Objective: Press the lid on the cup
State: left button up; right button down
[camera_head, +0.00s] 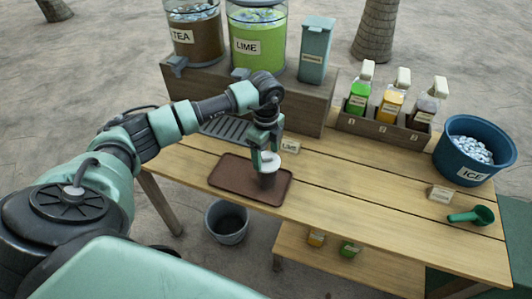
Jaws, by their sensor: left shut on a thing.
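A dark cup (267,181) stands on the brown tray (228,180) near the front left of the wooden table. A white lid (269,159) is at the top of the cup. Whether it is fully seated cannot be told at this size. My left gripper (265,157) points down over the cup and is shut on the lid, its fingers at the lid's sides. My right gripper is not in view.
Dispensers labelled TEA (196,40) and LIME (257,48) stand on a raised shelf behind. A bottle rack (372,127), a blue ICE bucket (478,150) and a green scoop (472,215) are to the right. The table's middle is clear. A bucket (228,222) stands below.

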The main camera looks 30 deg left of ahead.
pick_arm(q)
jog(key=shift+f, duration=0.1)
dwell(0.7)
jog(key=o, duration=1.4)
jog(key=shift+c, duration=0.2)
jog(key=shift+o, duration=0.6)
jog(key=shift+r+p, duration=2.75)
jog(key=shift+r, duration=0.8)
